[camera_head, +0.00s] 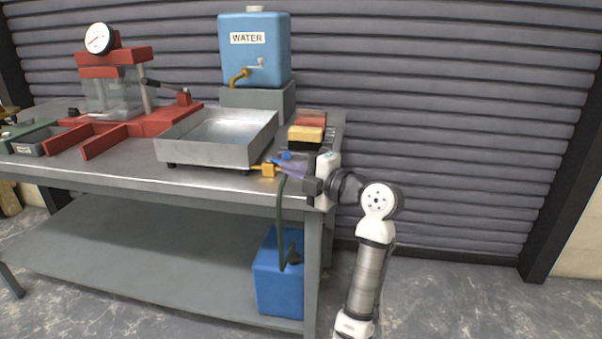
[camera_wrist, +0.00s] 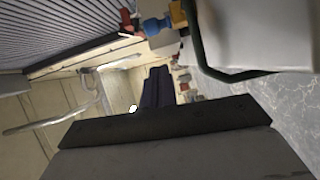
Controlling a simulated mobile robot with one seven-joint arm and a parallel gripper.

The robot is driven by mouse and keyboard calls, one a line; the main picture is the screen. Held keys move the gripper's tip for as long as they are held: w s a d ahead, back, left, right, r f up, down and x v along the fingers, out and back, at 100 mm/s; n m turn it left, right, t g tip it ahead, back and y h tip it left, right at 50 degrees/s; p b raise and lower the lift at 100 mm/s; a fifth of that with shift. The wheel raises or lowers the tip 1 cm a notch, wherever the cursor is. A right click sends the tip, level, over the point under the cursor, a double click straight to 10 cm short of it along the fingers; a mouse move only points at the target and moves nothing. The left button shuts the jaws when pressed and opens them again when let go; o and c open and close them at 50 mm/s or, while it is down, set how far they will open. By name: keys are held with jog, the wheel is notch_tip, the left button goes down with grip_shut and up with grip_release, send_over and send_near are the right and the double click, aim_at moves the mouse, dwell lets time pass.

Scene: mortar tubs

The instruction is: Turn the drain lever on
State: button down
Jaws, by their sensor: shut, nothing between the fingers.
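The drain valve is a small brass-yellow block (camera_head: 268,170) at the front right of the metal tray (camera_head: 172,152); it also shows at the top of the wrist view (camera_wrist: 178,12). A blue lever (camera_head: 285,156) is beside it, partly hidden by my fingers in the head view; in the wrist view the blue part (camera_wrist: 157,25) lies just beyond my fingertips. My gripper (camera_head: 282,164) is shut and empty, its purple fingers pointing left toward the valve. In the wrist view the closed fingers (camera_wrist: 157,72) appear apart from the lever, though touching is hard to judge.
A dark green hose (camera_head: 279,210) hangs from the valve to a blue canister (camera_head: 278,278) on the lower shelf. A yellow sponge (camera_head: 305,134) and a red block (camera_head: 311,121) lie right of the tray. A blue water tank (camera_head: 255,55) stands behind. Floor at right is clear.

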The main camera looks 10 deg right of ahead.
jog(key=s+d+b, duration=0.1)
jog(key=s+d, duration=0.4)
jog(key=d, duration=0.3)
jog(key=shift+d, duration=0.35)
jog(key=shift+r, duration=0.1)
